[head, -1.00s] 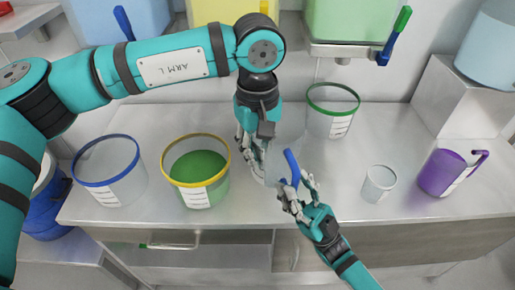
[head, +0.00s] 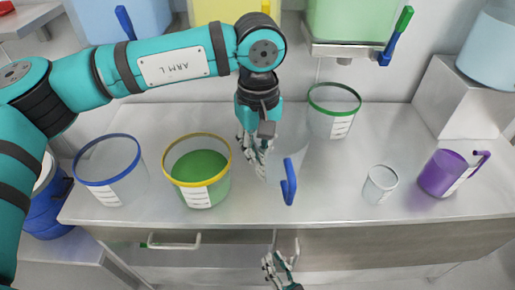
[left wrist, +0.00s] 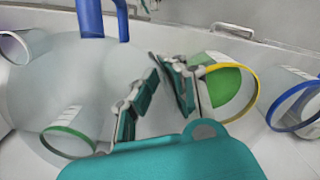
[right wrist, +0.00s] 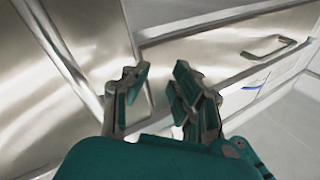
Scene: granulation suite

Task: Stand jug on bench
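The clear jug (head: 283,154) with a blue handle (head: 289,181) is near the middle of the bench (head: 330,200). Its see-through body is faint; I cannot tell whether its base touches the bench. My left gripper (head: 256,158) points down at the jug's left side, fingertips close together on its wall. In the left wrist view the jug's cloudy body (left wrist: 85,75) spreads behind the fingers (left wrist: 160,70), with its blue handle (left wrist: 103,18) at the top. My right gripper (head: 278,262) is below the bench's front edge, empty, with fingers apart in the right wrist view (right wrist: 160,72).
On the bench stand a blue-rimmed tub (head: 110,180), a yellow-rimmed tub (head: 200,190) with green contents, a green-rimmed tub (head: 335,122), a small clear beaker (head: 380,184) and a purple jug (head: 440,173). Bare bench lies between the clear jug and the beaker.

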